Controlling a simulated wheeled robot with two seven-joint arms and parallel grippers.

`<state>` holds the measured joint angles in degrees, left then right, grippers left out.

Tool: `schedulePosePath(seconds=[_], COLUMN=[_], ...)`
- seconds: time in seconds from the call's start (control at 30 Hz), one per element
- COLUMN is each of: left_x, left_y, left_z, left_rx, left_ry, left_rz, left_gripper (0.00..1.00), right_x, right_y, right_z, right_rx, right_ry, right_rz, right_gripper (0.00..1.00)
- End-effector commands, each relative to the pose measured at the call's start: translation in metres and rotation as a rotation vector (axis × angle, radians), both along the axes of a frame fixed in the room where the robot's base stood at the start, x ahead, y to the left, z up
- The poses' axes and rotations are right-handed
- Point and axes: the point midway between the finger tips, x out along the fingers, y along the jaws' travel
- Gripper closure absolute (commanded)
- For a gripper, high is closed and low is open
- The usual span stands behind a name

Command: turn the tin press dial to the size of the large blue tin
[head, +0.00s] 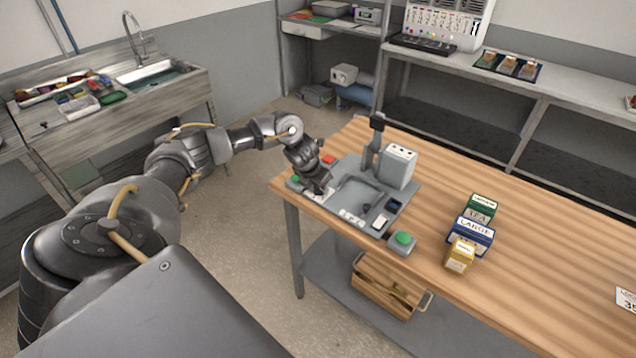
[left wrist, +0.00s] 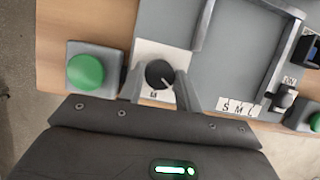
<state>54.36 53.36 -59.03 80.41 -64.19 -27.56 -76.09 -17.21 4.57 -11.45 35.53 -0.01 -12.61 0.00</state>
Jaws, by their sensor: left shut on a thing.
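The tin press (head: 352,192) is a grey fixture at the left front of the wooden table. Its black dial (left wrist: 160,74) sits on a white plate in the left wrist view, with an M showing below it and a pale pointer mark toward the lower right. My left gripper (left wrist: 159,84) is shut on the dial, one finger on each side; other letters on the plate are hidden. In the head view the gripper (head: 319,186) covers the dial. The large blue tin (head: 470,236), labelled LARGE, stands on the table right of the press. My right gripper is out of view.
A green tin (head: 481,207) stands behind the blue one and a yellow tin (head: 460,255) in front. A green button (head: 402,242) is at the press's right front; another (left wrist: 86,71) is beside the dial. An S M L strip (left wrist: 238,107) is nearby. The table's right is mostly clear.

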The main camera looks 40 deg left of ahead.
Motion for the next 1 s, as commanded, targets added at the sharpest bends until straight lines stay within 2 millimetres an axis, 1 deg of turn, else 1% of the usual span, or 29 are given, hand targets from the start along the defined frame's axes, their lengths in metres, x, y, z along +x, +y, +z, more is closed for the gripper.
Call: schedulePosePath(seconds=[0.03, 0.33, 0.8, 0.83, 0.9, 1.0], left_x=[0.0013, 0.0012, 0.0014, 0.0014, 0.0013, 0.0009], left_y=[-0.0005, 0.0002, 0.0003, 0.0002, 0.0002, 0.0], left_z=[0.003, 0.0018, 0.0013, 0.0013, 0.0013, 0.0009], left_rx=[-0.002, 0.0, -0.001, -0.001, 0.0, 0.0], left_ry=[-0.003, -0.003, -0.004, -0.004, -0.004, -0.002], left_rz=[0.023, 0.113, 0.127, 0.127, 0.126, 0.126], left_gripper=[0.89, 0.89, 0.89, 0.65, 0.56, 0.45], right_x=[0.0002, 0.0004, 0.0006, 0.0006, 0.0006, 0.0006], right_y=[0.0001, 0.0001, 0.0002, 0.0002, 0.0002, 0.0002], right_z=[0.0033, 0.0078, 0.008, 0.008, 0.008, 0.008], right_rx=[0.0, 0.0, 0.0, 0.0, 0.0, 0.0], right_ry=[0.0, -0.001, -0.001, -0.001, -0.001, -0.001], right_rz=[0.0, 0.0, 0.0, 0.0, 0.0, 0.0], right_gripper=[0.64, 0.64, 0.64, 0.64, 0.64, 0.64])
